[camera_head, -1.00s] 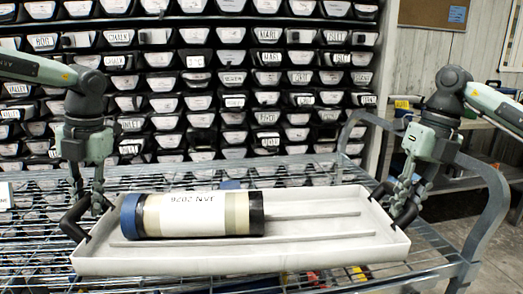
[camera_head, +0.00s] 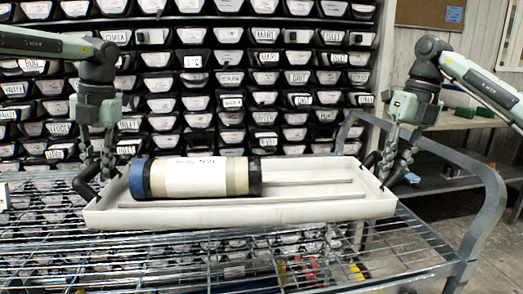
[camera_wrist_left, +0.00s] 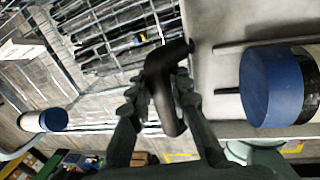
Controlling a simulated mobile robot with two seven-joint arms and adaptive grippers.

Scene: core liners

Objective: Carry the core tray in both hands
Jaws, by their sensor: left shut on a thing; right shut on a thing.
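The core tray (camera_head: 250,214) is a long, shallow white tray with a black handle at each end. A cream core liner (camera_head: 205,177) with a blue cap on its left end and a black right end lies in it, beside two thin grey rods. My left gripper (camera_head: 100,172) is shut on the left handle, which also shows between the fingers in the left wrist view (camera_wrist_left: 165,85). My right gripper (camera_head: 388,168) is shut on the right handle. The tray looks about level over the wire shelf; the gap beneath is hard to judge.
The wire-shelf cart (camera_head: 400,250) spans the foreground, with a curved grey rail (camera_head: 490,195) at right. A rack of labelled black bins (camera_head: 230,80) fills the back. A bench (camera_head: 460,122) stands at the back right. Bare shelf shows in front of the tray.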

